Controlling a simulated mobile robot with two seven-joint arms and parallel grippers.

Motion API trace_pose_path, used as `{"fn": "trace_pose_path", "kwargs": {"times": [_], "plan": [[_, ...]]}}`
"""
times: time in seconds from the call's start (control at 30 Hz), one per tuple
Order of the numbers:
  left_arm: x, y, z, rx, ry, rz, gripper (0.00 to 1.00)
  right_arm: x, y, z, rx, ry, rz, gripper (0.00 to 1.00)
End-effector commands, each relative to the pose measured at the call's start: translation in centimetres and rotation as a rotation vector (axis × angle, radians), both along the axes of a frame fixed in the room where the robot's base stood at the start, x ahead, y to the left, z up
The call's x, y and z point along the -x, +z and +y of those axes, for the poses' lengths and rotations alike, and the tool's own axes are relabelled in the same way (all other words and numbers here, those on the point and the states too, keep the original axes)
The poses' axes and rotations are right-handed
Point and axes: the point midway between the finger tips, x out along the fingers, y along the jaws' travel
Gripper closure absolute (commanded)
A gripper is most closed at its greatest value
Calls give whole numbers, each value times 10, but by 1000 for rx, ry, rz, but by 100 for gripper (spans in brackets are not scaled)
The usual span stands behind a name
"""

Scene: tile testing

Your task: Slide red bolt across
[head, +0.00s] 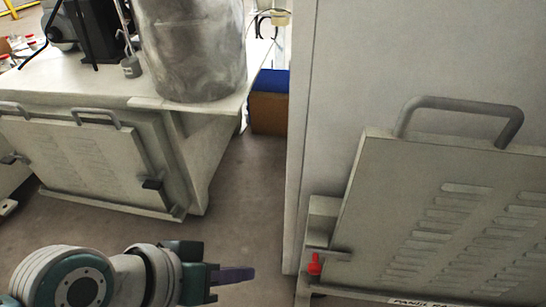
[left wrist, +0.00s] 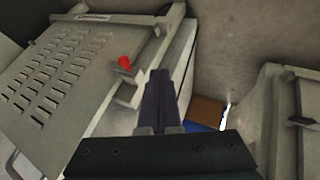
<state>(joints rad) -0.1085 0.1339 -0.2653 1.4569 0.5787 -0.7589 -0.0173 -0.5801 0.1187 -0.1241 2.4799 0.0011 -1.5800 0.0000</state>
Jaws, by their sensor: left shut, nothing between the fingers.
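The red bolt (head: 314,264) sits at the lower left corner of the louvered panel (head: 440,215) on the right cabinet, below a short grey bar. It also shows in the left wrist view (left wrist: 125,62), left of the fingertips. My left gripper (head: 250,273) is shut and empty. It points right toward the bolt in the head view, with a gap between them. In the left wrist view its dark fingers (left wrist: 161,75) are together, beside the panel's edge. My right gripper is not in view.
A second cabinet with a louvered panel (head: 85,160) and a black latch stands at left, bearing a large metal drum (head: 190,50). A blue and brown box (head: 269,110) lies behind. The floor (head: 245,190) between the cabinets is clear.

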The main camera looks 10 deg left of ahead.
Motion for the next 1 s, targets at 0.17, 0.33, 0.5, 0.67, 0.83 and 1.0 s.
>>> {"fn": "trace_pose_path", "kwargs": {"times": [0.17, 0.33, 0.5, 0.67, 0.83, 1.0], "plan": [[15, 28, 14, 0, 0, 1, 100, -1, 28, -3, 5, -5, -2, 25], [20, 35, 19, 0, 0, 0, 100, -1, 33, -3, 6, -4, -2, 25], [21, 35, 20, 1, 1, -1, 100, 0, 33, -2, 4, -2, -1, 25], [21, 35, 20, 1, 1, -1, 100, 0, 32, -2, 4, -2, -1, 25], [21, 35, 20, 1, 0, 0, 100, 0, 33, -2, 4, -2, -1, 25], [24, 68, 18, -10, -16, 0, 100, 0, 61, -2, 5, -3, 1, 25]]}}
